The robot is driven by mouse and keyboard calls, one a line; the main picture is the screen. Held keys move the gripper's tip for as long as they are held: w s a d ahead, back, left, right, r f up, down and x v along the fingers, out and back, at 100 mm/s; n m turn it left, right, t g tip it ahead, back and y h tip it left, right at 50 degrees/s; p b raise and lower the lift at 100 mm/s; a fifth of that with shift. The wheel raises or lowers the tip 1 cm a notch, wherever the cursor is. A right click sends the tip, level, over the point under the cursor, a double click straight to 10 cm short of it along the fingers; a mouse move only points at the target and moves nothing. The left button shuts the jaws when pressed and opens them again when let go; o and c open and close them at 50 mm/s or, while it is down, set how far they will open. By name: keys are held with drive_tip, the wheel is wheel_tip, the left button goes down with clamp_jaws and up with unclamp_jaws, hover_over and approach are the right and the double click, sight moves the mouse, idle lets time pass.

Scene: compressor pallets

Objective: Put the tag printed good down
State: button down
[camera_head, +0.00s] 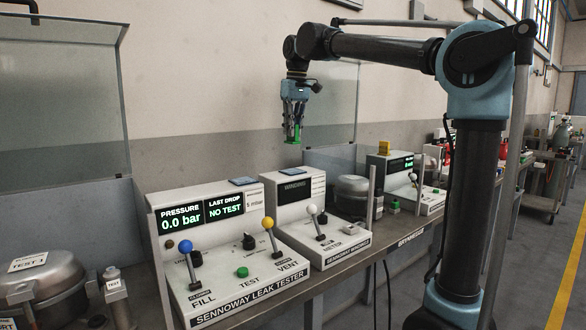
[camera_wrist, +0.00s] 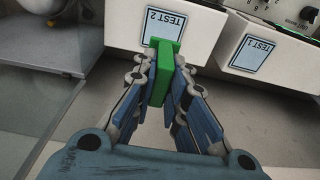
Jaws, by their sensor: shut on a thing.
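My gripper (camera_head: 293,125) hangs fingers-down in the air above the back of the bench, above the winding meter. It is shut on a green tag (camera_head: 293,134), which also shows between the fingers in the wrist view (camera_wrist: 163,75). No print on the tag is readable from here, so I cannot tell whether it says good. In the wrist view the tag's far end overlaps the white panel by the TEST 2 card (camera_wrist: 160,40); I see no clear contact. A TEST 1 card (camera_wrist: 252,54) is to its right.
The leak tester (camera_head: 240,262) with levers stands at front left, the winding meter (camera_head: 330,245) beside it. A compressor (camera_head: 45,275) sits far left, another dark one (camera_head: 353,188) behind the meter. A yellow block (camera_head: 384,147) tops a third unit. Clear panels stand behind.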

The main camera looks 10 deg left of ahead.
drive_tip(key=shift+f, duration=4.55)
drive_tip(key=c, duration=1.6)
unclamp_jaws()
drive_tip(key=shift+f, duration=0.1)
drive_tip(key=r, duration=0.8)
drive_tip(key=s+d+r, duration=0.1)
drive_tip(key=r, duration=0.3)
drive_tip(key=shift+d+r, duration=0.1)
